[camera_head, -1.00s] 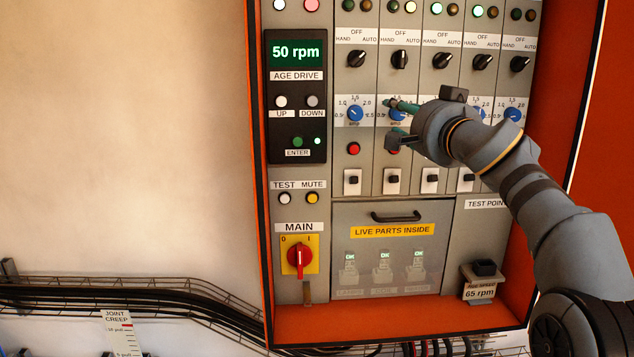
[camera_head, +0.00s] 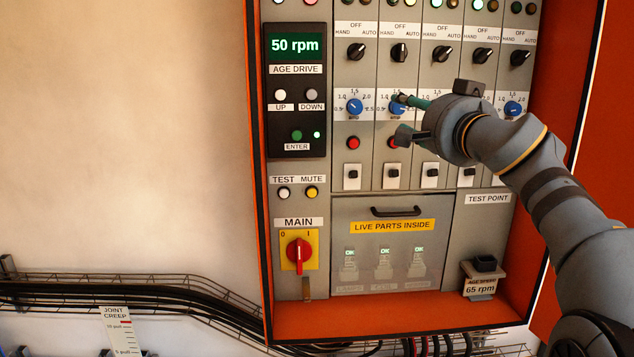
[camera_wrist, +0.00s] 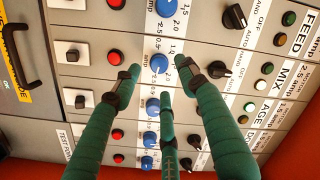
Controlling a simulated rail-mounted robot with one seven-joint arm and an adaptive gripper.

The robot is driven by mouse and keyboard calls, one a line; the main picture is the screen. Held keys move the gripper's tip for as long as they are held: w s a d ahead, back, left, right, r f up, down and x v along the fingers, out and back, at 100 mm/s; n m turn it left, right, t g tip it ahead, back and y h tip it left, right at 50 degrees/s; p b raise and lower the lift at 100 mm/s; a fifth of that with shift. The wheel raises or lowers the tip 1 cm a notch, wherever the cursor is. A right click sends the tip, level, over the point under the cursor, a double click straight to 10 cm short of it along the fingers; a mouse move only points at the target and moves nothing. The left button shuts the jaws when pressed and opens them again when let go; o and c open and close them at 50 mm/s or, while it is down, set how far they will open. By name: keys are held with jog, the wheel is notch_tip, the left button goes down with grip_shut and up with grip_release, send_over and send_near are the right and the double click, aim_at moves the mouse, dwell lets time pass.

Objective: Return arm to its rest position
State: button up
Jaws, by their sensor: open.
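My gripper (camera_head: 402,116) is open and empty, with its green fingers spread in front of the control panel (camera_head: 468,222). In the head view its fingertips overlap the second column's blue dial (camera_head: 397,109) and red button. In the wrist view the three fingers of my gripper (camera_wrist: 163,79) point at the panel, and a blue dial (camera_wrist: 159,63) shows between their tips. Nothing is held. Whether a fingertip touches the panel cannot be told. My arm reaches in from the right side of the head view.
The orange cabinet edge (camera_head: 400,320) frames the panel. Black selector knobs (camera_head: 356,51), a red main switch (camera_head: 299,254) and a door handle (camera_head: 395,211) stick out. A small holder (camera_head: 484,266) sits at the lower right. Cables (camera_head: 130,294) run low along the wall.

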aim_at(400, 110)
jog(key=b+v, duration=0.5)
jog(key=v, duration=0.2)
jog(key=w+a+m, duration=0.1)
jog(key=w+m, duration=0.1)
jog(key=w, duration=0.1)
jog(key=w+m, duration=0.3)
jog(key=w, duration=0.1)
jog(key=w+a+m+t+h, duration=0.1)
jog(key=w+m, duration=0.1)
jog(key=w, duration=0.2)
jog(key=shift+w+a+f, duration=0.15)
jog(key=shift+a+f, duration=0.15)
jog(key=shift+f, duration=0.05)
jog(key=shift+r+n+p, duration=0.3)
jog(key=shift+n+p, duration=0.2)
jog(key=shift+p, duration=0.25)
jog(key=shift+s+d+r+n+p, duration=0.15)
jog(key=shift+s+n+p, duration=0.4)
jog(key=shift+n, duration=0.55)
jog(key=shift+d+n, duration=0.1)
jog(key=shift+n, duration=0.2)
jog(key=shift+w+n+p, duration=0.2)
jog(key=shift+n+p, duration=0.3)
jog(key=shift+s, duration=0.1)
